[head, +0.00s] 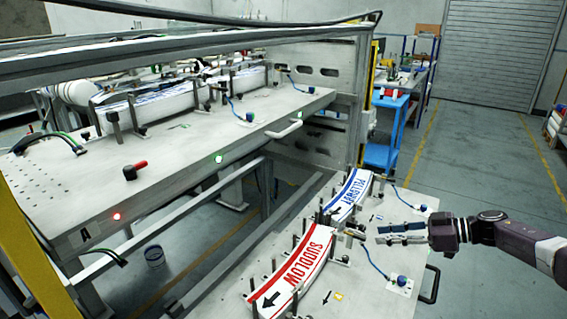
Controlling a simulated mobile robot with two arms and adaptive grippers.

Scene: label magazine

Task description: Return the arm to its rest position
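My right arm comes in from the right edge, and its gripper (378,235) points left over the right part of the lower table. Its two dark fingers lie roughly parallel with a gap between them, and nothing shows in the gap. It is just right of the label stacks and looks apart from them. A red-and-white stack marked SUDLOW (307,262) sits in front, and a blue-and-white stack marked PELLOWY (350,194) sits behind it, both between upright posts. My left gripper is not in view.
The lower table (317,297) has a dark handle (431,284) on its right side and blue-knobbed sensors. A metal frame with an upper table (165,175) fills the left. A blue cart (383,153) stands behind. The floor at right is clear.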

